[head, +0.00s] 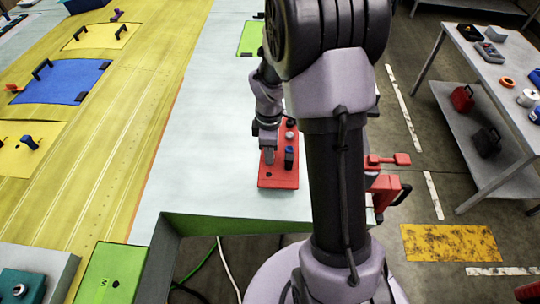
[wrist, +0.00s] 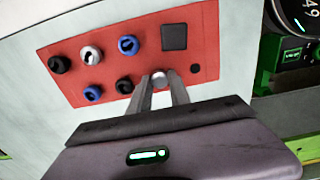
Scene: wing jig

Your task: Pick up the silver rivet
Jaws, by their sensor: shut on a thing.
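A silver rivet (wrist: 160,79) sits between the two fingertips of my gripper (wrist: 161,84) in the wrist view. The fingers are shut on it, low over the red tray (wrist: 205,95). I cannot tell whether it is clear of the tray. A second silver rivet (wrist: 91,55) stands in the tray's far row. In the head view my gripper (head: 268,156) points down over the red tray (head: 278,182) at the table's near end; the held rivet cannot be made out there.
The tray also holds two blue rivets (wrist: 128,45) and two black rivets (wrist: 59,64), close to the fingers. A black square (wrist: 174,37) and an empty dark hole (wrist: 195,69) lie at its right. The pale table (head: 195,160) is clear to the left, up to the yellow wing panel (head: 125,150).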

